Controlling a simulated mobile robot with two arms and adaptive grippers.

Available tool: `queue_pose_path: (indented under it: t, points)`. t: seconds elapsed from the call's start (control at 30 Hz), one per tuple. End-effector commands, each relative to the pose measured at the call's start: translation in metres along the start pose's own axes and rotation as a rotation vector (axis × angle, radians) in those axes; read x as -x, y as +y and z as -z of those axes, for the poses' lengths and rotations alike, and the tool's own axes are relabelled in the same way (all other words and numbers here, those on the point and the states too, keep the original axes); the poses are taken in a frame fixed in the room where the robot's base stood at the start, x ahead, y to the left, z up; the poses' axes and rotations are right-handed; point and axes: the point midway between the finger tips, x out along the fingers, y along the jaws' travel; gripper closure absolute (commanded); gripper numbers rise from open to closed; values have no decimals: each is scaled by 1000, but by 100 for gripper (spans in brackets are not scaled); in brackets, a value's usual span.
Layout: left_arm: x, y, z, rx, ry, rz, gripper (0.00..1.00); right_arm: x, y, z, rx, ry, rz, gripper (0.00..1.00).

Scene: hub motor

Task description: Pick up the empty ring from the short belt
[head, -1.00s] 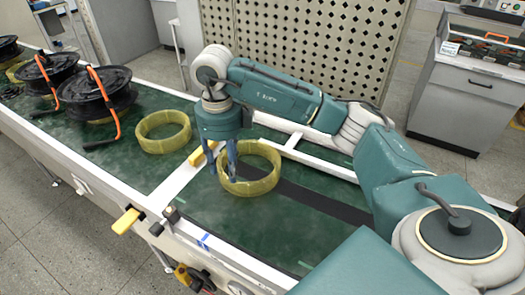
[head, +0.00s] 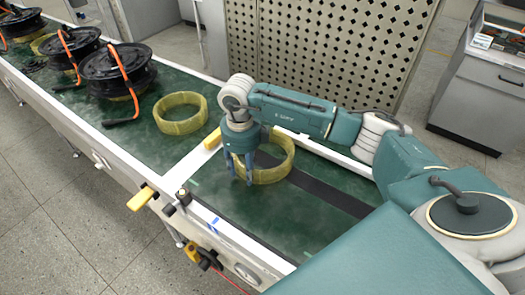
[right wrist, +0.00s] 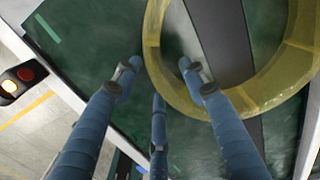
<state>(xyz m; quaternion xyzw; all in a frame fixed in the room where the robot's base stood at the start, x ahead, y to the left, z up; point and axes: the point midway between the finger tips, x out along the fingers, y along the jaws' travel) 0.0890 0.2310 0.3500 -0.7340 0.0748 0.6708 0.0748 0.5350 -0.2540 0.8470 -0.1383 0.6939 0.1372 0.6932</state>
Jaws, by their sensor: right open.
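The empty ring (head: 275,172) is a translucent yellow hoop lying flat on the short green belt (head: 245,215). Its wall (right wrist: 155,45) also shows in the right wrist view. My right gripper (head: 242,174) is open and points down at the ring's near left side. In the right wrist view my open fingers (right wrist: 158,72) are spread, with the ring's wall between the left and right fingertips. The right fingertip overlaps the ring's inside in that picture; I cannot tell its height or any contact. My left gripper is not in view.
A second yellow ring (head: 180,113) lies on the long belt (head: 133,138) beyond a white cross rail (head: 190,165). Black reels (head: 122,72) with orange handles stand farther left. A perforated panel (head: 310,50) rises behind the belt. Yellow blocks sit by the rail.

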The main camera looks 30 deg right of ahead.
Motion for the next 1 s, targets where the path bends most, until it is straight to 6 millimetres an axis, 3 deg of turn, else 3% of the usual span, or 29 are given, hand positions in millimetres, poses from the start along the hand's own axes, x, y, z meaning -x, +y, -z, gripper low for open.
queue_pose_path:
  t: [0.3,0.5,1.0]
  points:
    - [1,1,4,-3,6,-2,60,-6,0,0,1,-1,0,60]
    - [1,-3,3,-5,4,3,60,-6,0,0,1,-1,0,100]
    - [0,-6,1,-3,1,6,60,2,-1,-1,0,-4,2,100]
